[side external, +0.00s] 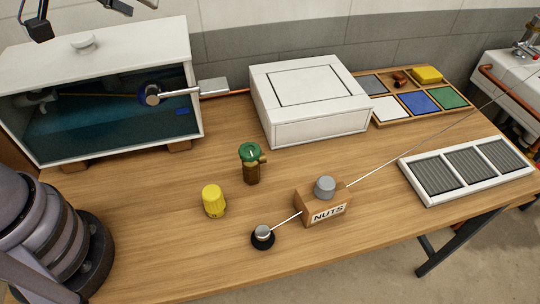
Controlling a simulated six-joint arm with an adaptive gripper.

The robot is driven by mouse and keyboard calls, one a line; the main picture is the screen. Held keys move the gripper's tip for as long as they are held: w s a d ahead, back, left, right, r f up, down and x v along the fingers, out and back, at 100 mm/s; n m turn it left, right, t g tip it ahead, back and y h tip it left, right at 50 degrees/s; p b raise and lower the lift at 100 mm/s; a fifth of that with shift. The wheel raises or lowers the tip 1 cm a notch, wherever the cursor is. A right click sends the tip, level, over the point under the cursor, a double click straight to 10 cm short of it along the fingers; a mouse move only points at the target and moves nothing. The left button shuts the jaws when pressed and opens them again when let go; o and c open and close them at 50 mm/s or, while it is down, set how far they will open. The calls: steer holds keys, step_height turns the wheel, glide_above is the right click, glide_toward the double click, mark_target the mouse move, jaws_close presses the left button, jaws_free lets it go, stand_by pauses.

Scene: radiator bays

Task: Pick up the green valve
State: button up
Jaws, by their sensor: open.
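The green valve (251,163) stands upright on the wooden table, near the middle of the side external view. It has a round green top, a brown body and a small brass-coloured stub on its right side. Nothing touches it. My gripper (92,17) shows only in part at the top left edge, above the white case. Its dark fingertips are spread apart, open and empty, well up and to the left of the valve. The rest of the gripper is cut off by the frame.
A yellow cap (213,201) stands left of the valve. A NUTS block (324,208) with a thin rod is to the right. A white box (308,98), a glass-fronted case (110,60), a coloured-square tray (379,123) and a grille panel (413,187) surround clear wood.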

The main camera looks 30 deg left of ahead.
steer(key=w+d+f+n+t+h, duration=0.1)
steer(key=w+d+f+t+h, duration=0.1)
steer(key=w+d+f, duration=0.3)
steer(key=m+t+h, duration=0.1)
steer(key=m+h, duration=0.1)
steer(key=h, duration=0.2)
glide_above(261, 155)
steer(key=a, duration=0.1)
step_height(261, 155, down, 14)
steer(key=s+a+f+m+g+h, duration=0.1)
steer(key=s+a+f+m, duration=0.15)
steer(key=f+m, duration=0.3)
steer(key=s+a+f+m+g, duration=0.1)
steer(key=s+f+m, duration=0.2)
steer(key=f+m, duration=0.25)
steer(key=shift+n, duration=0.4)
steer(key=x, duration=0.8)
steer(key=shift+s+a+f, duration=0.1)
steer(key=shift+a+f, duration=0.05)
steer(key=shift+f, duration=0.15)
steer(key=shift+r, duration=0.1)
jaws_close()
